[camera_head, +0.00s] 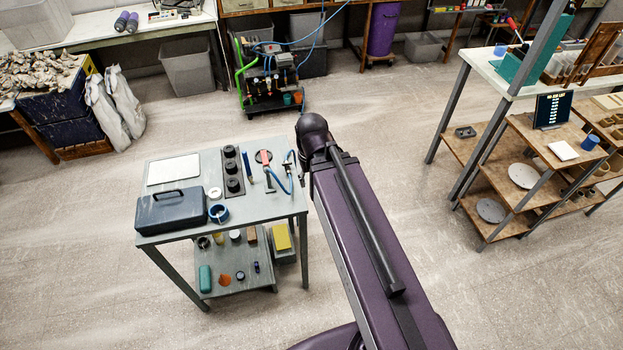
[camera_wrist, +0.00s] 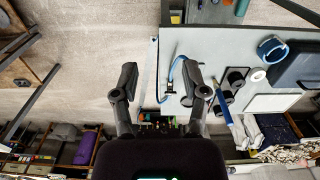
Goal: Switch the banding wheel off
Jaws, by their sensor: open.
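I cannot pick out the banding wheel or its switch for certain in either view. In the wrist view the blue hose (camera_wrist: 176,66) shows between my fingers, near the right one. My gripper (camera_wrist: 162,80) is open and empty, its two dark fingers spread wide above the table's edge. In the head view my arm hides the gripper's fingers.
On the table stand a dark case (camera_head: 170,210), a white board (camera_head: 173,169), a strip of black round pieces (camera_head: 232,170) and a blue ring (camera_head: 219,213). Open floor lies between.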

